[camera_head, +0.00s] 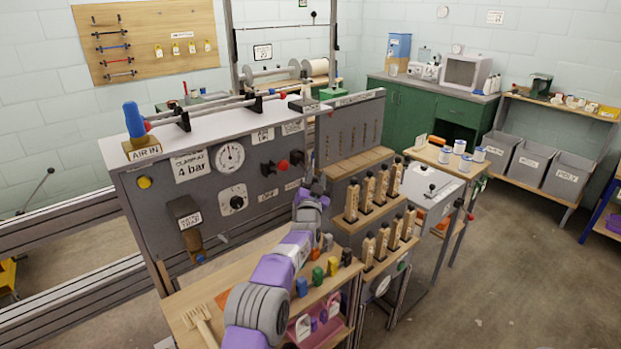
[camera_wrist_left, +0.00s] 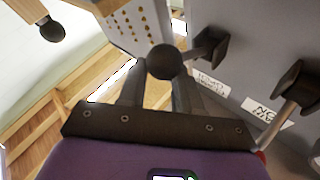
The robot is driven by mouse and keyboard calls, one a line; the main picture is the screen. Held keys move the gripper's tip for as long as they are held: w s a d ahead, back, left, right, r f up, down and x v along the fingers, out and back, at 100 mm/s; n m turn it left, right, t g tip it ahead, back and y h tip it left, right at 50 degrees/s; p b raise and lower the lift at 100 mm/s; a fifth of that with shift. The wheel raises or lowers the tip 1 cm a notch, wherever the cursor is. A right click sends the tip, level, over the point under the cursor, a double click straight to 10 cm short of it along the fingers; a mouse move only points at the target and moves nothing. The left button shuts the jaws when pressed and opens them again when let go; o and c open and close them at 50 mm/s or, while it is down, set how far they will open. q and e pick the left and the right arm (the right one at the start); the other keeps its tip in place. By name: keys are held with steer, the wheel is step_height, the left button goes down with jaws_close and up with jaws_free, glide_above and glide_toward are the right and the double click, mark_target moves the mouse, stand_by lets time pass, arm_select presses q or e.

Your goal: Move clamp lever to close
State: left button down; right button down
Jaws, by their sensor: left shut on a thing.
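The clamp lever, a dark rod with a black ball knob (camera_wrist_left: 166,62), sticks out from a square dark bracket (camera_wrist_left: 210,46) on the grey panel in the left wrist view. My left gripper (camera_wrist_left: 158,84) has a finger on each side of the knob and is shut on it. In the head view my left gripper (camera_head: 312,172) is at the right part of the grey machine panel (camera_head: 150,197), and it hides most of the lever there. A white label (camera_wrist_left: 208,84) sits below the bracket; its text is too small to read surely. My right gripper is not in view.
Another black knob (camera_wrist_left: 52,30) shows at upper left. Wooden blocks (camera_head: 352,200) on shelves stand just right of the gripper. A wooden bench (camera_head: 186,298) lies below my arm.

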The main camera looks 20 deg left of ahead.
arm_select(q)
steer(key=shift+w+a+f+g, duration=0.15)
steer(key=shift+a+f, duration=0.15)
steer(key=shift+f, duration=0.3)
steer(key=shift+s+a+f+g, duration=0.15)
steer(key=shift+a+f, duration=0.15)
steer(key=shift+f, duration=0.3)
steer(key=c, duration=1)
jaws_free()
steer(key=shift+w, duration=0.15)
steer(key=shift+o, duration=1.1)
steer(key=shift+w+f, duration=0.1)
steer(key=shift+s+d+f, duration=0.15)
steer(key=shift+s, duration=0.3)
steer(key=s+d, duration=0.2)
steer(key=s, duration=0.4)
steer(key=shift+s, duration=0.25)
